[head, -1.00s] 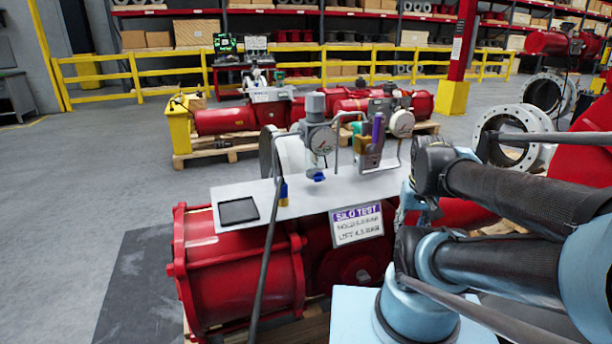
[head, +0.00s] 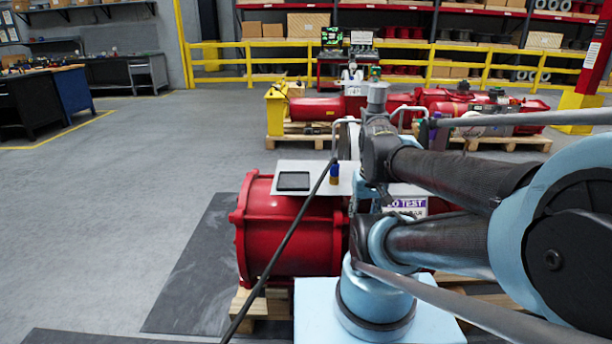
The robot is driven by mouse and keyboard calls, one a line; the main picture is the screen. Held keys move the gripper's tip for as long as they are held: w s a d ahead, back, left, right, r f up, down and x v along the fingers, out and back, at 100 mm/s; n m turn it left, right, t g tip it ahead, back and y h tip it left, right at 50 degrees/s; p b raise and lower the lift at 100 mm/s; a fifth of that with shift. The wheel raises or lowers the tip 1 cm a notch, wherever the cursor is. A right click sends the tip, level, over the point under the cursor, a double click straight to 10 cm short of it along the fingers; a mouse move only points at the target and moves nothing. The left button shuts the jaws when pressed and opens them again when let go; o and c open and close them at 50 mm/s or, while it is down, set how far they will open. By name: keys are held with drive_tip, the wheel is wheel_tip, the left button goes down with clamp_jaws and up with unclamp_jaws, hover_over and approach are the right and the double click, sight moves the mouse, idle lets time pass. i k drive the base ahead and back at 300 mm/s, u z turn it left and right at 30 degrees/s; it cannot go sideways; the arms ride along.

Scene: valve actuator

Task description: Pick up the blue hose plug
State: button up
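My arm crosses the right half of the view and covers the plate's right part. I cannot make out my gripper; its fingers do not show.
A black square tray (head: 293,181) lies on the plate left of the fitting. The purple-and-white test sign (head: 405,206) is partly covered by my arm. A wooden pallet (head: 262,306) supports the actuator. Open grey floor (head: 150,190) lies left. Yellow railing (head: 225,62) stands behind.

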sight(334, 170)
drive_tip(key=u, duration=0.6)
drive_tip(key=k, duration=1.5)
drive_tip(key=z, duration=0.65)
drive_tip(key=i, duration=1)
drive_tip(key=u, duration=0.05)
